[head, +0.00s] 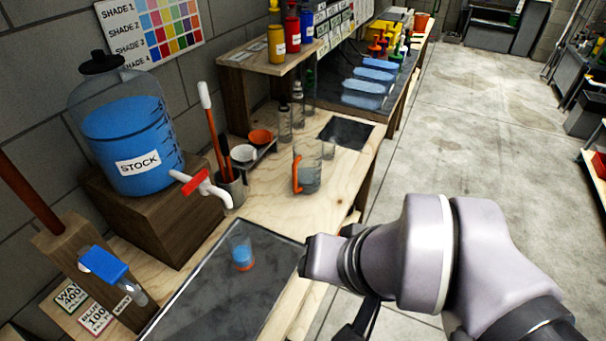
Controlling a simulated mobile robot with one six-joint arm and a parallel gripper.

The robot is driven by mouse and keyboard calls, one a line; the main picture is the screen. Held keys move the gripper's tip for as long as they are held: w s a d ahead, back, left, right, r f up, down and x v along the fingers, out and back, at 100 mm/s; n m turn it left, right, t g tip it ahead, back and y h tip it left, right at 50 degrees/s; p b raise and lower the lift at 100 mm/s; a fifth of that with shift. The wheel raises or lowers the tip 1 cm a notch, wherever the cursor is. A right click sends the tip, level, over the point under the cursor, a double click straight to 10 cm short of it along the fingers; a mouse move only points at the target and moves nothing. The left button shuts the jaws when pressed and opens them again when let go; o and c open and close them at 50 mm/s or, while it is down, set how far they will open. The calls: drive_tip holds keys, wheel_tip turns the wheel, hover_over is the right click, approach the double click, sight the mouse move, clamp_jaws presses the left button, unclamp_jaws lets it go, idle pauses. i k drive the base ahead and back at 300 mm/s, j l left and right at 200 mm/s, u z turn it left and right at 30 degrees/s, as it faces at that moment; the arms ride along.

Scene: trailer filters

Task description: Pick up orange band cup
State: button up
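A small clear cup with an orange band near its base and blue liquid in it (242,252) stands upright on the dark mat (205,300) at the front of the bench. My arm comes in from the lower right, and its wrist is to the right of the cup, apart from it. Dark parts that look like my gripper (358,325) hang below the wrist at the bottom edge. Its fingertips are not clearly seen, so I cannot tell if it is open or shut. Nothing shows touching the cup.
A blue STOCK jug (128,125) with a red-handled tap (200,187) stands on a wooden block behind the cup. A clear jug with an orange handle (308,172) stands farther back. A wooden post with a blue-capped tube (103,264) is at left. Open floor (470,120) lies right.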

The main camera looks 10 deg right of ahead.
sight(237, 241)
drive_tip(key=k+j+z, duration=0.35)
drive_tip(key=k+j, duration=0.5)
drive_tip(key=i+l, duration=0.15)
drive_tip(key=i, duration=0.15)
drive_tip(key=i+l+u, duration=0.1)
drive_tip(key=i, duration=0.15)
